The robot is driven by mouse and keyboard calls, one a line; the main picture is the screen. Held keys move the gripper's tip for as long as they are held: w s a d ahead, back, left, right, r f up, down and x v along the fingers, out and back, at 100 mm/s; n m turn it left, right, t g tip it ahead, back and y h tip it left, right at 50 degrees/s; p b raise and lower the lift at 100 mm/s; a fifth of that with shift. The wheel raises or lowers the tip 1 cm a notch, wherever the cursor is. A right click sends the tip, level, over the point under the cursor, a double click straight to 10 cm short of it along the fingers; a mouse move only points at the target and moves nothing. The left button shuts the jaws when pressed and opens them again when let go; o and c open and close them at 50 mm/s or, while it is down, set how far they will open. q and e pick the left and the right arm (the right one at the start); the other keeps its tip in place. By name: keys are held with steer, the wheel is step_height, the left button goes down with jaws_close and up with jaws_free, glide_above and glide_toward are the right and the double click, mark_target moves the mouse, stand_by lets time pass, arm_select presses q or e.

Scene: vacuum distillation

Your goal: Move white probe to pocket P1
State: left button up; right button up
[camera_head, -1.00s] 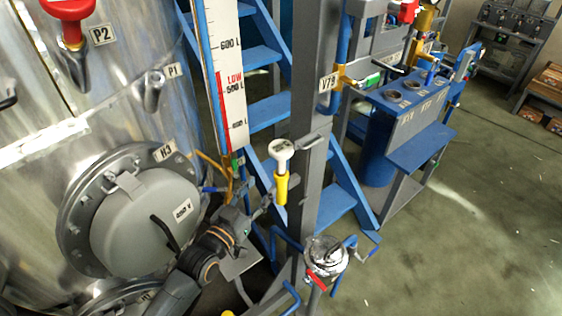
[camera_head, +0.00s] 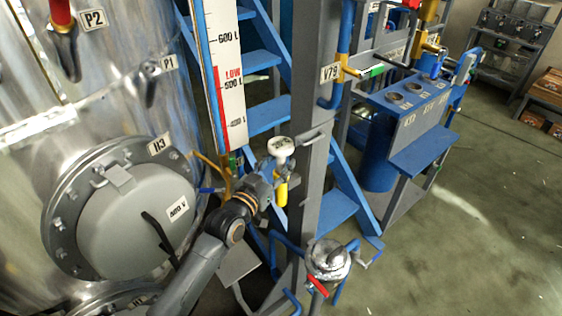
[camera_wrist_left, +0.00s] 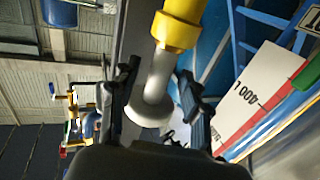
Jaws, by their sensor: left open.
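The white probe (camera_head: 281,147) has a round white head and a pale stem, and stands upright above a yellow sleeve (camera_head: 282,190) beside the grey column. My left gripper (camera_head: 268,172) is beside the stem, just under the head, partly hiding the sleeve. In the left wrist view my gripper (camera_wrist_left: 158,85) is open, with the probe's stem (camera_wrist_left: 157,75) between its fingers and a gap on both sides. The yellow sleeve (camera_wrist_left: 177,30) lies beyond the fingertips. Pocket P1 (camera_head: 150,93) is a small metal stub on the tank, under the P1 label (camera_head: 168,62). My right gripper is not in view.
A red-handled probe (camera_head: 61,14) sits at pocket P2 on the tank. The hatch H3 (camera_head: 135,215) bulges out below P1. The grey column (camera_head: 306,130), a level scale (camera_head: 222,80) and blue stairs (camera_head: 265,115) stand close to the probe. Floor at right is open.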

mark_target(274, 152)
arm_select(q)
jaws_close()
stand_by(0.4)
steer(key=shift+r, duration=0.2)
steer(key=shift+r+p, duration=2.25)
steer(key=shift+r, duration=0.1)
steer(key=shift+r+p, duration=2.3)
steer(key=shift+r, duration=0.2)
